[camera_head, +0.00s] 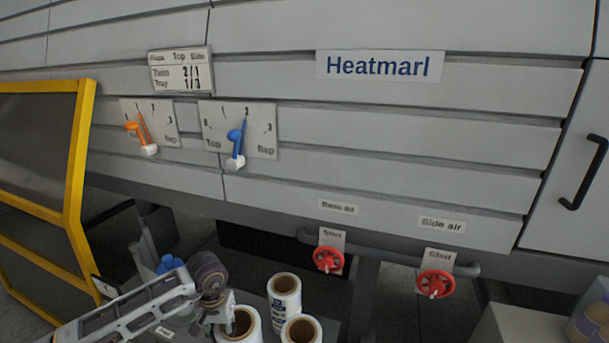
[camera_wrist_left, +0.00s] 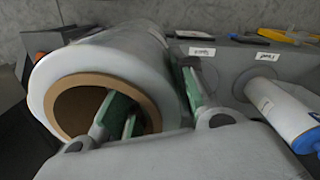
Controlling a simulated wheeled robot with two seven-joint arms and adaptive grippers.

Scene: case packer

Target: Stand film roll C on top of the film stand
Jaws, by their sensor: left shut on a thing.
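My left gripper (camera_head: 221,318) comes in from the left at the bottom of the head view. In the left wrist view this gripper (camera_wrist_left: 155,96) is shut on the wall of a white film roll (camera_wrist_left: 112,52), with one green finger inside the brown core and the other outside. The same held roll (camera_head: 246,328) shows in the head view, core end facing up and partly cut off. I cannot read which letter it bears. I cannot pick out the film stand for certain. My right gripper is not in view.
Two white rolls, one with blue print (camera_head: 284,296) and a nearer one (camera_head: 301,331), stand close right of the held roll. Two red valve wheels (camera_head: 328,260) (camera_head: 435,285) project behind. A yellow-framed door (camera_head: 75,165) stands at left.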

